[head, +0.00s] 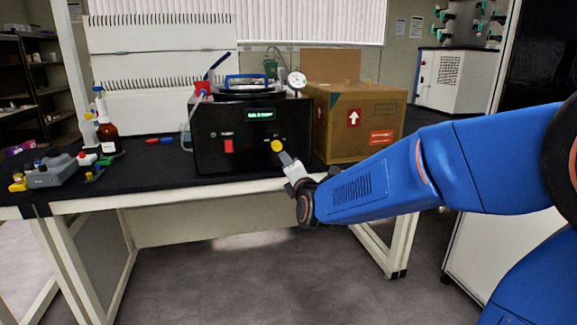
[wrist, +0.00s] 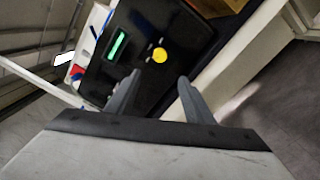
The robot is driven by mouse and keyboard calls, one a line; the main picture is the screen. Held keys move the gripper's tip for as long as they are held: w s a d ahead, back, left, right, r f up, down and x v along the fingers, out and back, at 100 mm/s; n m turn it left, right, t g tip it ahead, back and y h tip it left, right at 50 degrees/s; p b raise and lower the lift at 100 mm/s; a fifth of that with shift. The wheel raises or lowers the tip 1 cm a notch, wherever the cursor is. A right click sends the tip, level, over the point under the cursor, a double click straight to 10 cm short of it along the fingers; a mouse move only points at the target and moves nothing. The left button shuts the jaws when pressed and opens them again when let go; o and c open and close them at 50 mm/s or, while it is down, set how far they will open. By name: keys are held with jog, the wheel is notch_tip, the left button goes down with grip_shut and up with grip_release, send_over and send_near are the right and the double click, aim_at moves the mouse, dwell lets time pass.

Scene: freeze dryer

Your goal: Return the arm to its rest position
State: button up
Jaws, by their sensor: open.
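My blue arm (head: 375,185) reaches in from the right in the head view. My gripper (head: 287,158) is in front of the black machine (head: 250,155), near its yellow round knob (head: 277,146). In the wrist view my gripper (wrist: 157,92) shows two grey fingers spread apart with nothing between them. The yellow knob (wrist: 160,55) lies beyond the fingertips, apart from them. The machine's green display (wrist: 117,45) is lit. In the head view a red switch (head: 229,146) sits on the machine's front.
A cardboard box (head: 350,125) stands right of the machine on the black-topped bench (head: 135,175). A brown bottle (head: 108,135) and small coloured parts are at the left. A white cabinet (head: 470,260) stands low at the right. The floor before the bench is clear.

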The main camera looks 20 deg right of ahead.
jog(key=s+d+f+m+g, duration=0.2)
jog(key=s+f+m+g, duration=0.2)
jog(key=s, duration=0.9)
jog(key=s+d+f+m+g, duration=0.3)
jog(key=s+f+m+g, duration=0.1)
jog(key=s+m, duration=0.7)
jog(key=s+d+f+m+g, duration=0.2)
jog(key=s+f+m+g, duration=0.3)
jog(key=s, duration=1)
jog(key=f+m, duration=0.1)
jog(key=m, duration=0.2)
jog(key=shift+s+d, duration=0.15)
jog(key=shift+s, duration=0.1)
